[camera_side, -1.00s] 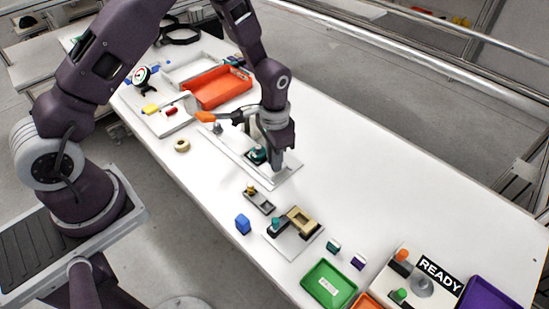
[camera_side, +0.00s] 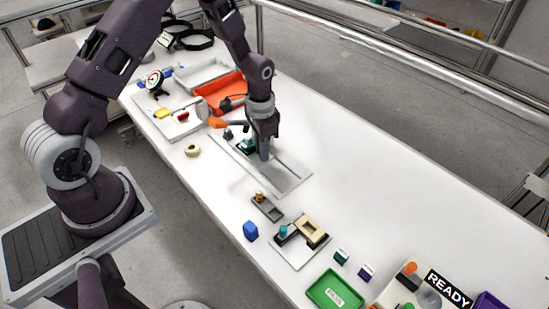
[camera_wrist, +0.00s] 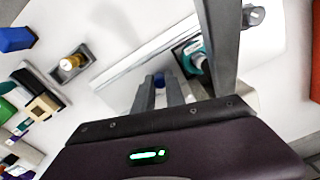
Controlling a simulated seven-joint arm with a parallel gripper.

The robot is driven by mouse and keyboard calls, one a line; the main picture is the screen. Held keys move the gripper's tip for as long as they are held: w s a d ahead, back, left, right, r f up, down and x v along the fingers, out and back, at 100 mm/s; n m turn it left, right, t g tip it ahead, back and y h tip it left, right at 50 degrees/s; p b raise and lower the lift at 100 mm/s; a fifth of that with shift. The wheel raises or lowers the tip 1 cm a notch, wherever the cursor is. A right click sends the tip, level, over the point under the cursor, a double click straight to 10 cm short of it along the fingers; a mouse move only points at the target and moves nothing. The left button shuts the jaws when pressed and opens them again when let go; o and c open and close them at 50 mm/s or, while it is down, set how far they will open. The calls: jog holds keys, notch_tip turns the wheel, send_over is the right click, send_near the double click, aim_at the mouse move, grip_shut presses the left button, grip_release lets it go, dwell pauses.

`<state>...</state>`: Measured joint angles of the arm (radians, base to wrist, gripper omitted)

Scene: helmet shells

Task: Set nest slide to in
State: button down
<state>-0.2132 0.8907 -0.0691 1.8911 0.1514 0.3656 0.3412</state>
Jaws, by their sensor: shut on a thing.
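The nest slide fixture is a long pale base plate (camera_side: 291,181) on the white table. Its near right end shows a bare track. My gripper (camera_side: 264,157) is low over the middle of the plate, shut on the nest slide's handle. The wrist view shows my fingers (camera_wrist: 160,93) with a small blue piece between them; the grip itself is mostly hidden. A teal part (camera_side: 248,145) sits just left of my gripper; it also shows in the wrist view (camera_wrist: 195,57). A clamp with an orange handle (camera_side: 218,122) stands at the far left end.
An orange tray (camera_side: 222,94) lies behind the fixture. A brass-knobbed grey block (camera_side: 267,208), a blue block (camera_side: 250,231) and a tan-framed fixture (camera_side: 311,231) stand nearer. The table right of the plate is clear.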

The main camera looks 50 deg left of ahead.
jog(key=shift+a, duration=0.3)
jog(key=c, duration=1.6)
grip_release()
jog(key=shift+a, duration=0.1)
jog(key=shift+c, duration=0.2)
notch_tip(320, 180, up, 7)
jog(key=shift+r, duration=0.1)
